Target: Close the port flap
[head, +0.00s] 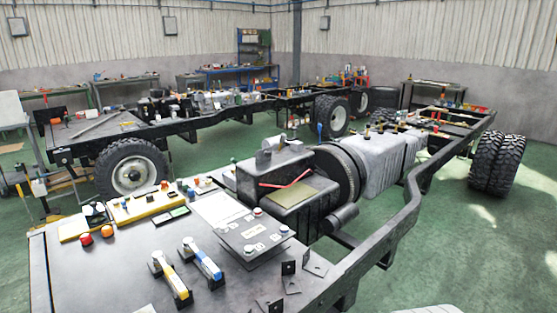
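No part that I can surely name as the port flap stands out in the head view. A dark grey box-shaped unit (262,178) sits on the near chassis, with an olive panel (291,193) on its top and a thin red bar beside it. A dark control panel (252,238) with buttons and small labels stands in front of it. I cannot tell whether any flap here is open or shut. My gripper is not in view.
The near chassis rail (402,215) runs along the right. Green floor (460,240) is open beyond it.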

